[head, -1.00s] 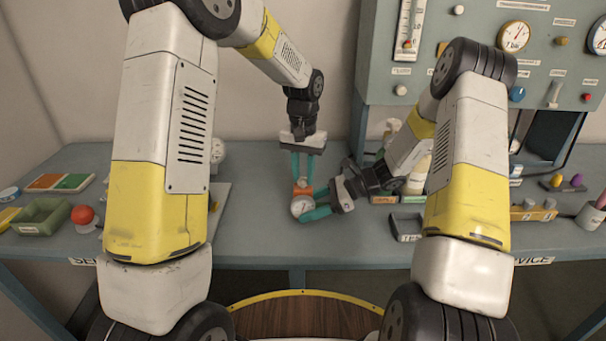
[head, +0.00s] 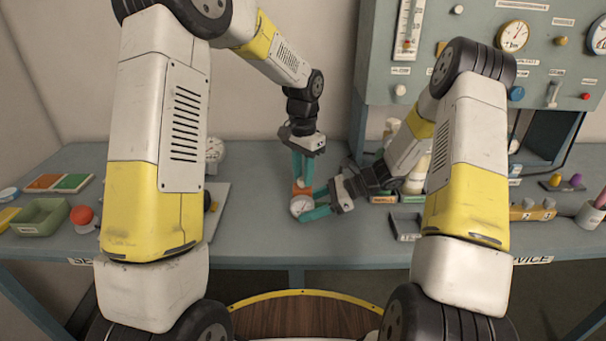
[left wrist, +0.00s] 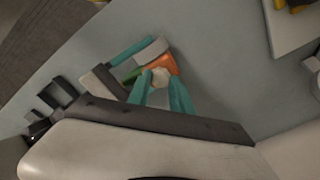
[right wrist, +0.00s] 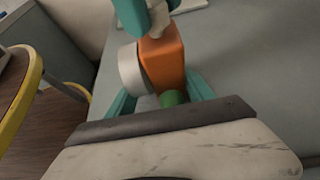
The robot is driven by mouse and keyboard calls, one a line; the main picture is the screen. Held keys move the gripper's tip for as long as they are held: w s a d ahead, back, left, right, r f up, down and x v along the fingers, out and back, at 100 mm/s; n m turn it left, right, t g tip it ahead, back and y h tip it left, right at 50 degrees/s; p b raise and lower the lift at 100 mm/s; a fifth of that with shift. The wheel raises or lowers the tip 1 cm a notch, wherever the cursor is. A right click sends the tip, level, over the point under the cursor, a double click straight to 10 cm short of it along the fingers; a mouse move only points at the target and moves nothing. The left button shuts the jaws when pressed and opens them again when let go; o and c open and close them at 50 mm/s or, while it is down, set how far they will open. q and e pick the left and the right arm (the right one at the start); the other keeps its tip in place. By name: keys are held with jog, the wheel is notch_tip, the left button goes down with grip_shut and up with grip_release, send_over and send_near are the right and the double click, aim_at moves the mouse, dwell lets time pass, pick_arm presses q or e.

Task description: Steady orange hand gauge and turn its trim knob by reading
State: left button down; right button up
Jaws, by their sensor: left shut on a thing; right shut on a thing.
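The orange hand gauge (head: 302,190) is upright over the bench, its round white dial (head: 301,206) facing the head camera. My right gripper (head: 314,208) is shut on it from the right; in the right wrist view a green part (right wrist: 172,98) lies between its fingers, below the orange body (right wrist: 166,62). My left gripper (head: 303,178) points down from above and is shut on the cream trim knob (left wrist: 160,77) on top of the gauge. The knob also shows between the left fingertips in the right wrist view (right wrist: 157,22). The dial reading is too small to tell.
A grey tray (head: 405,226) lies right of my right gripper. A green tray (head: 42,217) and a red ball (head: 82,214) are at the left. The gauge panel (head: 465,60) stands behind at the right.

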pick_arm(q)
jog(key=c, duration=1.1)
grip_release()
jog(key=shift+c, duration=0.2)
notch_tip(320, 180, up, 12)
pick_arm(e)
jog(key=o, duration=1.1)
jog(key=shift+c, duration=0.2)
